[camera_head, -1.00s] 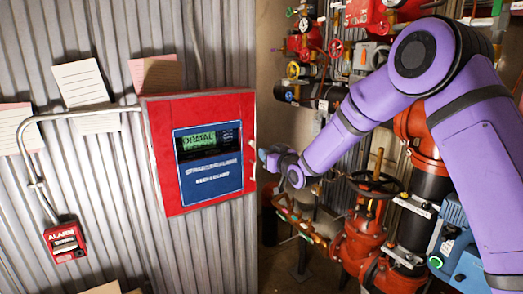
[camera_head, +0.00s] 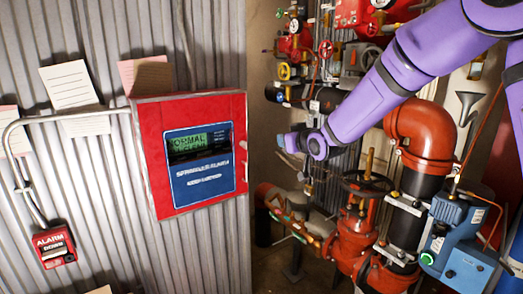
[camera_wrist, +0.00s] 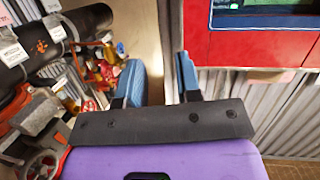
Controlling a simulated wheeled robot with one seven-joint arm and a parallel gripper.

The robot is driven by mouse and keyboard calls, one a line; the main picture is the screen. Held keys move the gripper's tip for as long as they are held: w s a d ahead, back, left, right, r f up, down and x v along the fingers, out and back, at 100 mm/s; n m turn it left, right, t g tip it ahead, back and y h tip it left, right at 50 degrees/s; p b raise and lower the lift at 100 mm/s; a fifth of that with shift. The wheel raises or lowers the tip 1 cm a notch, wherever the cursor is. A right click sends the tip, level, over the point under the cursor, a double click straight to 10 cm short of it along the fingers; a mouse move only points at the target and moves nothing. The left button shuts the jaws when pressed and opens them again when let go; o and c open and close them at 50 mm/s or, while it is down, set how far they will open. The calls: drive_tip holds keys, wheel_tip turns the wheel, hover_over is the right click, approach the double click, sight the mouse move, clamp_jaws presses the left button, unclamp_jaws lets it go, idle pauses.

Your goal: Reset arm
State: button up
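My purple arm comes in from the upper right of the head view. My gripper (camera_head: 286,142) is at its end, in the air just right of the red alarm panel's right edge and apart from it. In the wrist view the two blue fingers of my gripper (camera_wrist: 159,80) stand apart with nothing between them. The red alarm panel (camera_head: 157,187) is on the corrugated wall, its door closed, its screen reading NORMAL. The panel also shows at the upper right of the wrist view (camera_wrist: 240,50).
Red and black pipework with a handwheel valve (camera_head: 368,183) stands behind and below my arm. A blue motor box (camera_head: 460,236) is at the lower right. A red alarm pull box (camera_head: 54,246) and paper notes (camera_head: 68,87) are on the wall at left.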

drive_tip(key=s+d+r+m+g+h, duration=0.2)
drive_tip(key=s+d+r+h, duration=0.15)
drive_tip(key=s+d, duration=0.55)
drive_tip(key=s+d+r+m+g+h, duration=0.15)
drive_tip(key=s+d+r, duration=0.45)
drive_tip(key=s, duration=0.6)
drive_tip(key=s+d+f+m+g, duration=0.1)
drive_tip(key=s+d, duration=0.1)
drive_tip(key=s, duration=0.6)
drive_tip(key=s+d+f+g+h, duration=0.1)
drive_tip(key=s+d+f+g, duration=0.1)
drive_tip(key=s, duration=0.6)
drive_tip(key=s+d+f+m+g, duration=0.1)
drive_tip(key=s+d+g, duration=0.1)
drive_tip(key=s, duration=0.6)
drive_tip(key=shift+d+f+m+h, duration=0.25)
drive_tip(key=shift+d+m+h, duration=0.15)
drive_tip(key=shift+d, duration=0.25)
